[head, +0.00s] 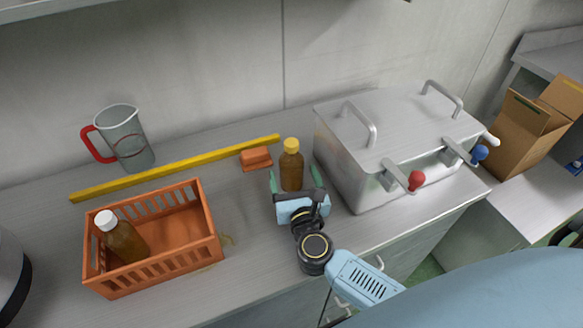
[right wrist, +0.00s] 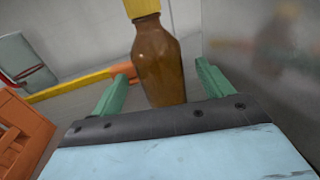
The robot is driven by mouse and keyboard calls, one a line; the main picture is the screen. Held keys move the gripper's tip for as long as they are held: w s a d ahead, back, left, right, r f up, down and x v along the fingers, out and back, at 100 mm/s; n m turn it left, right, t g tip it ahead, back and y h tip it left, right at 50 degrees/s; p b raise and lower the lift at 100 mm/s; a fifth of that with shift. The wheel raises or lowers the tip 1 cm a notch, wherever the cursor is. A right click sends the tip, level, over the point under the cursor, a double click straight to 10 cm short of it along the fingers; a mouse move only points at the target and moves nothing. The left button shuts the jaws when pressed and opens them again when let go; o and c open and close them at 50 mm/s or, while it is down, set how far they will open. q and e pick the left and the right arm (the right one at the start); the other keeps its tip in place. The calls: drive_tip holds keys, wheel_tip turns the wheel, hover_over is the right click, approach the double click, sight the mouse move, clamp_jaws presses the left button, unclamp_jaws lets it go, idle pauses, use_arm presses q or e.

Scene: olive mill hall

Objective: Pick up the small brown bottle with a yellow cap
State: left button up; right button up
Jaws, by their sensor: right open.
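The small brown bottle with a yellow cap (head: 291,166) stands upright on the counter, just left of the steel box. My right gripper (head: 296,180) is open, with one green finger on each side of the bottle's lower part in the head view. In the right wrist view the bottle (right wrist: 158,62) rises between the two green fingertips (right wrist: 162,75), with gaps showing on both sides. The bottle's base is hidden behind the gripper body. My left gripper is not in view.
A steel box (head: 375,140) with handles and coloured-knob taps stands close right of the bottle. An orange crate (head: 160,278) holding a white-capped brown bottle (head: 122,238) is at left.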

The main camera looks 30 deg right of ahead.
drive_tip(key=x, duration=0.5)
drive_tip(key=shift+r+p, duration=0.35)
drive_tip(key=shift+r, duration=0.05)
drive_tip(key=shift+c, duration=0.3)
drive_tip(key=c, duration=1.2)
drive_tip(key=shift+c, duration=0.4)
drive_tip(key=shift+r, duration=0.1)
